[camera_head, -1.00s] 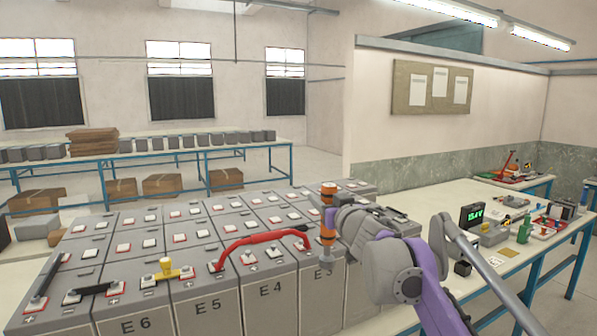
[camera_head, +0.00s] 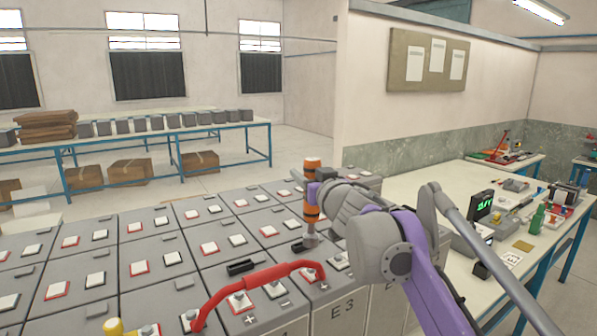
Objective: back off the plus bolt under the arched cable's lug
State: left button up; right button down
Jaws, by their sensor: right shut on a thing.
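A red arched cable (camera_head: 255,280) spans the near battery cells, its right end on the cell marked E 3 (camera_head: 346,308) and its left end low in the picture. A plus mark shows near the right lug (camera_head: 316,278); the bolt under that lug cannot be made out. My right gripper (camera_head: 314,194) is shut on an upright orange tool (camera_head: 312,165) with dark bands. The tool's grey lower end (camera_head: 310,240) appears behind the cable's right end, apart from it in the picture. I cannot tell whether it touches a cell. My left gripper is not in view.
Rows of grey cells (camera_head: 147,222) with red and white terminal pads fill the lower left. A yellow-capped thing (camera_head: 112,327) stands at the bottom edge. A workbench (camera_head: 455,200) with a green-lit meter (camera_head: 479,206) and a green bottle (camera_head: 537,218) is at right.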

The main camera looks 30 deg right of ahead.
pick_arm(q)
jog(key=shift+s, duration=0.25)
pick_arm(e)
jog(key=shift+s, duration=0.3)
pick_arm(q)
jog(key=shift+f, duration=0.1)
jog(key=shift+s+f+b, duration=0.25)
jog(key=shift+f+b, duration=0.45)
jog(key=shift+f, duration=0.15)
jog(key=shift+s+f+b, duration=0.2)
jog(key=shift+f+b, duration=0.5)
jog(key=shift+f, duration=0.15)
pick_arm(e)
jog(key=shift+f, duration=2.65)
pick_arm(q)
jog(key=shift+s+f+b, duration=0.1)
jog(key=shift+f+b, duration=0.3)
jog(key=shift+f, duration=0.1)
pick_arm(e)
jog(key=shift+f, duration=0.8)
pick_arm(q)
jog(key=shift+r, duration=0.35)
pick_arm(e)
jog(key=shift+r, duration=0.4)
